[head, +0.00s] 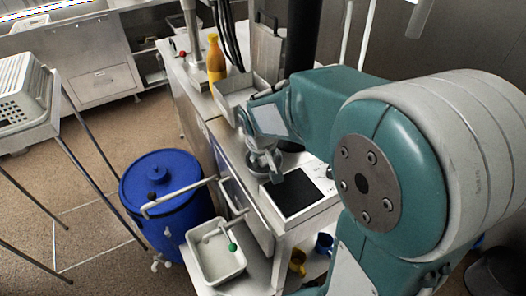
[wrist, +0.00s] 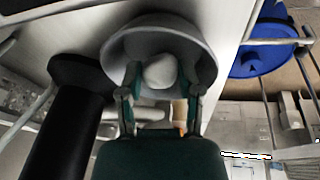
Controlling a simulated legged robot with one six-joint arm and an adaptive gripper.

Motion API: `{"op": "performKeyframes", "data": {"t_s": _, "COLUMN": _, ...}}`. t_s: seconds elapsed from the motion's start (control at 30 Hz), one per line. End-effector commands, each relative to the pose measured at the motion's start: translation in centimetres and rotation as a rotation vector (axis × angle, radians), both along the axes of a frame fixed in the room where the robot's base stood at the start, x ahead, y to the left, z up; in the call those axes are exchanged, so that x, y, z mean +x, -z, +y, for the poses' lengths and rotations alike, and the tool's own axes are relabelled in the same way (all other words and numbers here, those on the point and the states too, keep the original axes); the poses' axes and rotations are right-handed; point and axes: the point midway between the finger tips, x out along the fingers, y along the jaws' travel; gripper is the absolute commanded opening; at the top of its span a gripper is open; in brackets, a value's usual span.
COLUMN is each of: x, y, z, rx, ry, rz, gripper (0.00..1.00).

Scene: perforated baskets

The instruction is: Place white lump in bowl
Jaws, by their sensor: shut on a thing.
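A white lump (wrist: 159,71) sits between the two fingers of my gripper (wrist: 158,84) in the wrist view, and the gripper is shut on it. A grey round bowl (wrist: 116,52) surrounds the lump and fingertips in that view. In the head view my gripper (head: 265,158) points down over the bowl (head: 258,169), which stands on the metal counter. The gripper hides much of the bowl there, and the lump cannot be made out. I cannot tell whether the lump touches the bowl's bottom.
A black square plate (head: 293,194) lies beside the bowl. A yellow bottle (head: 216,60) and a metal container (head: 237,93) stand farther back on the counter. A blue barrel (head: 170,205) and a white tray (head: 216,256) are at the left. A perforated basket (head: 22,88) is at far left.

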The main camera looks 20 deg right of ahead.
Motion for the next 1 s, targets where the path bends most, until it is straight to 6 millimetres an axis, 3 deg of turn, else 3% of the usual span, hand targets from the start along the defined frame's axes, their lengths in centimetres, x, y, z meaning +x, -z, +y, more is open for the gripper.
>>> {"op": "performKeyframes", "data": {"t_s": 0.3, "x": -0.02, "y": 0.26, "z": 0.0, "rx": 0.0, "ry": 0.0, "rz": 0.0, "gripper": 0.02}}
{"op": "performKeyframes", "data": {"t_s": 0.33, "x": -0.02, "y": 0.26, "z": 0.0, "rx": 0.0, "ry": 0.0, "rz": 0.0, "gripper": 0.5}}
{"op": "performKeyframes", "data": {"t_s": 0.4, "x": -0.02, "y": 0.26, "z": 0.0, "rx": 0.0, "ry": 0.0, "rz": 0.0, "gripper": 0.75}}
{"op": "performKeyframes", "data": {"t_s": 0.47, "x": -0.02, "y": 0.26, "z": 0.0, "rx": 0.0, "ry": 0.0, "rz": 0.0, "gripper": 0.86}}
{"op": "performKeyframes", "data": {"t_s": 1.0, "x": 0.0, "y": 0.24, "z": 0.01, "rx": 0.0, "ry": 0.0, "rz": 0.0, "gripper": 0.86}}
